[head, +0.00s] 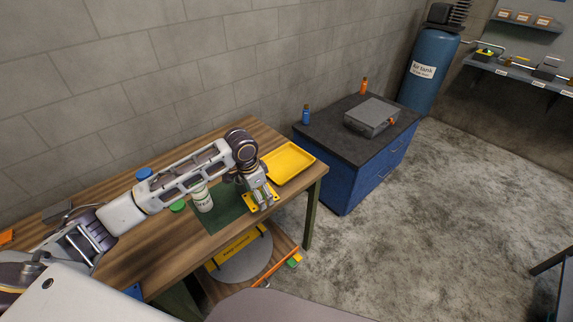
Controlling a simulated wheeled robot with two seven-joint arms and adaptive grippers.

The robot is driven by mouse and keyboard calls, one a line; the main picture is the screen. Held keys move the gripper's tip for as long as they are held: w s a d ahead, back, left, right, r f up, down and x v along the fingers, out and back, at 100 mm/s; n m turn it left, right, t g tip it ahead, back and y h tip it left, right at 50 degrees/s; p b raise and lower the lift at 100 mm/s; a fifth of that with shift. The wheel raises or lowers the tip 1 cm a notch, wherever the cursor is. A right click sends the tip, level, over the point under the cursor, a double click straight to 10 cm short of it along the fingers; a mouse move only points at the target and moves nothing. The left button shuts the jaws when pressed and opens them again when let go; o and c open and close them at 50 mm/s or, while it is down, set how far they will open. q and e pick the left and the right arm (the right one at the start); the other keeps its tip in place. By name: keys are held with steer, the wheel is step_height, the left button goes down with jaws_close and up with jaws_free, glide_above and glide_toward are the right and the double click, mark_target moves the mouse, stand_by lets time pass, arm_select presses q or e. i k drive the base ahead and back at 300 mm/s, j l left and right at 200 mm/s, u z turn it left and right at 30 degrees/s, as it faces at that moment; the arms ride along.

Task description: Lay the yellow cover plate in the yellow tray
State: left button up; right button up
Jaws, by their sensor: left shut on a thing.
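The yellow tray (292,180) lies on the wooden table near its far right corner and looks empty in the part I see. My left gripper (262,199) points down just in front of the tray, near the table's front right edge. It is shut on the yellow cover plate (249,205), whose yellow corners show on both sides of the fingers. The middle of the plate is hidden by the gripper. I cannot tell how high the plate is above the table. My right gripper is not in view.
A green mat (223,221) with a white labelled can (202,199) lies left of the plate. A blue cabinet (343,187) with a grey case (372,117) stands beyond the table's right end. An orange bar (275,267) lies below the table. Open floor is at right.

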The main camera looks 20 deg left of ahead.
mark_target(285, 166)
steer(key=i, duration=0.95)
